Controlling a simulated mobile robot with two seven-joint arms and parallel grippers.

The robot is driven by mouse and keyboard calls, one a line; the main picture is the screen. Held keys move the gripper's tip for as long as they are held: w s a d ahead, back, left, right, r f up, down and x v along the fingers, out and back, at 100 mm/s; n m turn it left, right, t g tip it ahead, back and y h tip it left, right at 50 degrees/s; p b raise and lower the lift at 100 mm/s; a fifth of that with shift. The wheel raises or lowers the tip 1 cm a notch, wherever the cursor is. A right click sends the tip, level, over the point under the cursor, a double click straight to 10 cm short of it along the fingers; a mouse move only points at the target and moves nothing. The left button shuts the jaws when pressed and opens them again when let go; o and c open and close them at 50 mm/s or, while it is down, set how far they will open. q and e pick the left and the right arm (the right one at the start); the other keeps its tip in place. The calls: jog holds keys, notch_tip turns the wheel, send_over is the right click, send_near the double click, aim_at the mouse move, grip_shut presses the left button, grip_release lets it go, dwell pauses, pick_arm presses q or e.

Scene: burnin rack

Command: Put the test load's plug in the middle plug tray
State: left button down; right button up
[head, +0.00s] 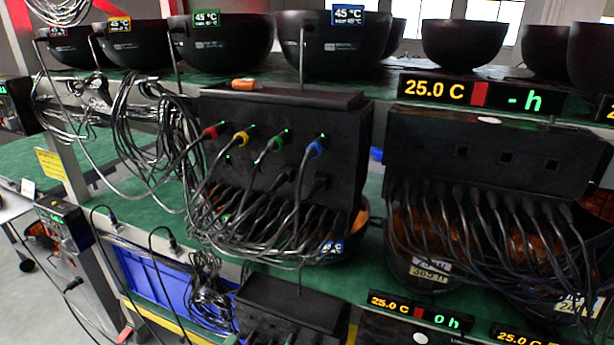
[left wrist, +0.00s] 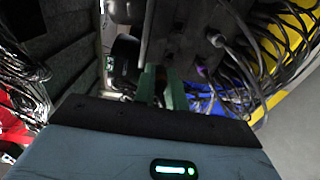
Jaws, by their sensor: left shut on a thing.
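My left gripper (left wrist: 162,88) shows in the left wrist view, with greenish fingers beyond its blue-grey body. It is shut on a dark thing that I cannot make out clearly. The head view does not clearly show either gripper. A black socket box (head: 340,130) stands mid-shelf in the head view, with red (head: 210,132), yellow (head: 241,137), green (head: 277,143) and blue (head: 316,148) plugs in its front. I cannot tell which thing is the middle plug tray or the test load's plug. A purple-ended plug (left wrist: 203,72) hangs near the fingers in the left wrist view.
Many black cables (head: 270,225) hang below the socket box. A second black box (head: 490,150) stands at right under a "25.0 C" display (head: 482,96). Black bowls (head: 465,44) line the top shelf. A blue bin (head: 150,278) sits low at left. Coiled cables (head: 150,130) hang at upper left.

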pick_arm(q)
jog(key=s+a+r+n+y+p, duration=0.1)
jog(key=r+y+p, duration=0.1)
jog(key=r, duration=0.5)
jog(key=s+a+r+n+y+p, duration=0.1)
jog(key=s+a+r+y+p, duration=0.1)
jog(key=r, duration=0.6)
jog(key=s+a+r+n+t+y+p, duration=0.1)
jog(key=r+p, duration=0.3)
jog(key=r, duration=0.3)
jog(key=shift+s+a+r+n+y+p, duration=0.2)
jog(key=shift+a+r+n+y+p, duration=0.1)
jog(key=shift+a+r+n+y, duration=0.1)
pick_arm(e)
jog(key=w+r+t, duration=0.1)
jog(key=w+r, duration=0.3)
jog(key=r, duration=0.6)
jog(key=shift+d+t, duration=0.4)
jog(key=shift+d, duration=0.05)
pick_arm(q)
jog(key=shift+d, duration=0.1)
pick_arm(e)
jog(key=shift+w+a+r, duration=0.1)
jog(key=shift+a, duration=0.05)
pick_arm(q)
jog(key=shift+d, duration=0.1)
